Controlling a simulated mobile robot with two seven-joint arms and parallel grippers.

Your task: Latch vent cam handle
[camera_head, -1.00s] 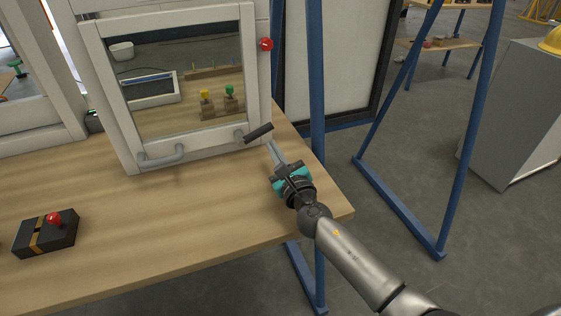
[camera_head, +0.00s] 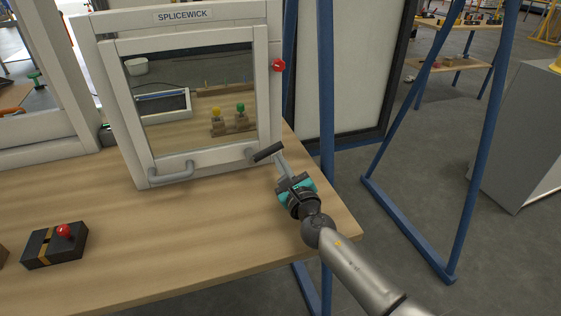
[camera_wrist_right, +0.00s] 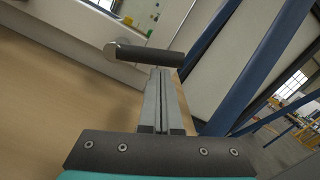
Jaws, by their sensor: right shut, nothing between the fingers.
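The vent cam handle has a dark cylindrical grip (camera_head: 268,152) on a grey pivot at the lower right corner of the white vent window frame (camera_head: 205,165). The grip slants up to the right in the head view. In the right wrist view the dark grip (camera_wrist_right: 150,55) lies across the fingertips, with its round pivot at its left end. My right gripper (camera_head: 280,158) is shut and empty. Its fingertips (camera_wrist_right: 160,72) are at the grip's near side; whether they touch it I cannot tell. My left gripper is not in view.
A grey pull handle (camera_head: 172,174) is on the window's lower rail. A red knob (camera_head: 278,65) is on the frame's right side. A black box with a red button (camera_head: 55,245) sits at the table's left. Blue posts (camera_head: 326,130) stand behind the table's right edge.

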